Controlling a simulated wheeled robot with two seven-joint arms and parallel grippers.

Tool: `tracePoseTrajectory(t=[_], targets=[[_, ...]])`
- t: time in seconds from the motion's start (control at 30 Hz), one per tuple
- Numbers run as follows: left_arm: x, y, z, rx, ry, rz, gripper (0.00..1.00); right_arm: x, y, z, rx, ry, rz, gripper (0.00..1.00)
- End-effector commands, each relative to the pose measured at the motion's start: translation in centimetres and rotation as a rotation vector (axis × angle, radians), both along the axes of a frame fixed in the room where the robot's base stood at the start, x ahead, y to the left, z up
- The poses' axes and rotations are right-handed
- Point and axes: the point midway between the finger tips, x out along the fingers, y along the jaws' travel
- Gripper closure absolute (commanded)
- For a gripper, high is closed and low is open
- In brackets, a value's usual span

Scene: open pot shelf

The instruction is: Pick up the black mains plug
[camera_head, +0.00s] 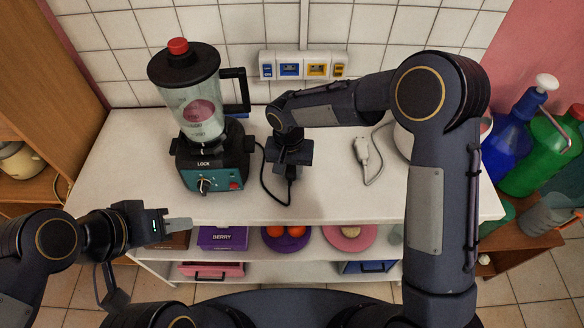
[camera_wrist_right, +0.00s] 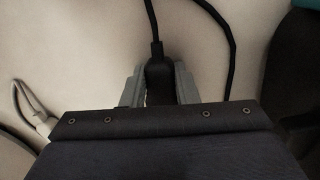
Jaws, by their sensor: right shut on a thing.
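The black mains plug (camera_wrist_right: 158,75) sits between the two grey fingers of my right gripper (camera_wrist_right: 159,88) in the right wrist view, with its cord leading off at the top. The fingers are shut on its sides. In the head view my right gripper (camera_head: 291,168) points down over the white counter, and the plug is mostly hidden beneath it. The black cord (camera_head: 264,180) loops from there towards the blender. My left gripper (camera_head: 178,226) is off the counter's front left edge, away from the plug; its finger gap is not clear.
A blender (camera_head: 204,155) with a teal front stands left of my right gripper. A white plug (camera_head: 362,150) with its cord lies to the right on the counter (camera_head: 330,200). A socket strip (camera_head: 303,65) is on the tiled wall. Shelves below hold a purple box (camera_head: 222,238) and plates.

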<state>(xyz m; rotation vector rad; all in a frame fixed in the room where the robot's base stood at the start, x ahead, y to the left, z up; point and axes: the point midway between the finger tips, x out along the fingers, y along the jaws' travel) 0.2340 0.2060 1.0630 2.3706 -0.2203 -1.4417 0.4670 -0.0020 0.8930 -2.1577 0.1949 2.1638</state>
Motion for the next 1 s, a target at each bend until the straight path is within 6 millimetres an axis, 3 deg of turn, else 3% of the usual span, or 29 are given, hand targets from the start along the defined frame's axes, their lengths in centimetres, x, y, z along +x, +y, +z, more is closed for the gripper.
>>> tracePoseTrajectory(t=[0.33,0.57,0.8,1.0], targets=[[0.0,0.0,-0.1,0.0,0.0,0.0,0.64,0.1,0.0,0.6,0.0,-0.002,0.0,1.0],[0.0,0.0,-0.6,0.0,0.0,0.0,0.64,-0.2,0.1,3.6,0.002,-0.005,0.001,1.0],[0.0,0.0,-1.9,0.0,0.0,0.0,0.64,-5.0,0.1,9.0,0.004,-0.009,0.003,1.0],[0.0,0.0,-3.1,0.0,0.0,0.0,0.64,-10.0,0.1,11.1,0.001,-0.004,0.004,1.0]])
